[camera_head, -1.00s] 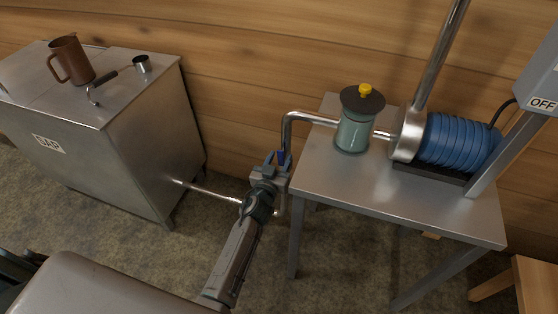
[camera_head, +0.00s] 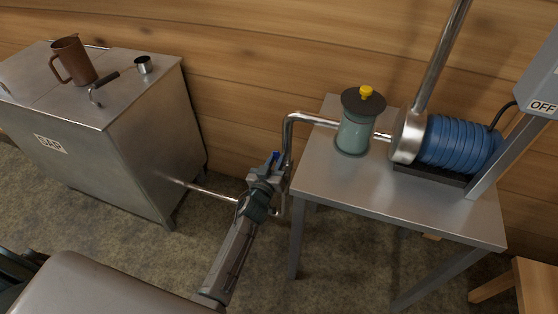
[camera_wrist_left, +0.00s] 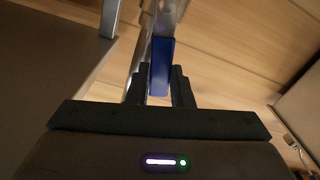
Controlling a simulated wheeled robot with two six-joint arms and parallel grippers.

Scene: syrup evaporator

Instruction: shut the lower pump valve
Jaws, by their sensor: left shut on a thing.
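The lower pump valve has a blue handle (camera_head: 275,157) on the bent metal pipe (camera_head: 288,140) left of the pump table. My left gripper (camera_head: 267,170) reaches up to it from below and is shut on the blue handle. In the left wrist view the blue handle (camera_wrist_left: 161,66) stands between the two dark fingers (camera_wrist_left: 159,88), with the shiny pipe close beside it. The valve body is mostly hidden behind my gripper, so I cannot tell how far the valve is turned. My right gripper is not in view.
The metal table (camera_head: 415,205) carries a green canister (camera_head: 353,135) with a dark lid and a blue ribbed pump motor (camera_head: 455,142). A steel tank (camera_head: 130,150) with a brown jug (camera_head: 72,61) stands left. A thin pipe (camera_head: 205,190) runs low from it toward the valve.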

